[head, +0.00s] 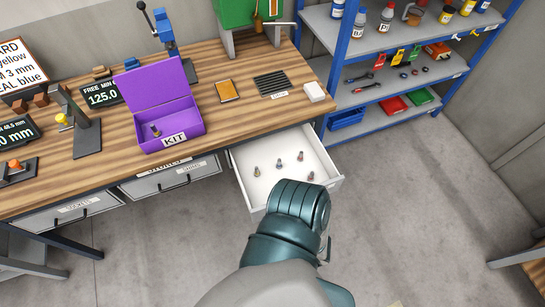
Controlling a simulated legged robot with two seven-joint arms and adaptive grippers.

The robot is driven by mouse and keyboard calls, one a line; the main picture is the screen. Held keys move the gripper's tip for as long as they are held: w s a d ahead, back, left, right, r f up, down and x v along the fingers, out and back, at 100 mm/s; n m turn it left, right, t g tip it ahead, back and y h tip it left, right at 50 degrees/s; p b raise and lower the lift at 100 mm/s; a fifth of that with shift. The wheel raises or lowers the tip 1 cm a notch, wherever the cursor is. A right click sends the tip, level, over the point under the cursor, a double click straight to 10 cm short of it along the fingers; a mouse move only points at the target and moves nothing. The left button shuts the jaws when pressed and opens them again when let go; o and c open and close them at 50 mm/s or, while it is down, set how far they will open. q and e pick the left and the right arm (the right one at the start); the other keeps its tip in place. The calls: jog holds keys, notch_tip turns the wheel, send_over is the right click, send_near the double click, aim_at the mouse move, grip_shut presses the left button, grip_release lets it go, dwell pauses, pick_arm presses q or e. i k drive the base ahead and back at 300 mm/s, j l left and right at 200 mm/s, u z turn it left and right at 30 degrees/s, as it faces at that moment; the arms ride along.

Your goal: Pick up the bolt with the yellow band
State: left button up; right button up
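Several small bolts stand apart in an open white drawer (240,160) under the workbench. One bolt (257,169) is at the left and looks yellowish-brown. Another bolt (279,164) has a bluish part, one bolt (300,156) is farther back, and one bolt (310,176) is nearest the drawer front. They are too small to tell surely which has the yellow band. One of my teal arms comes up from the bottom, with its bent joint by the drawer's front edge. No gripper fingers can be made out, and no bolt is seen held.
A purple open box (170,143) labelled KIT stands on the wooden bench (215,107) with a bolt-like piece (155,130) inside. A yellow-orange pad (227,91), a black ribbed mat (270,84) and a white block (314,92) lie behind the drawer. A blue shelf rack (395,114) stands right.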

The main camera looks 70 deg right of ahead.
aim_at(257, 173)
jog(key=z, duration=2.4)
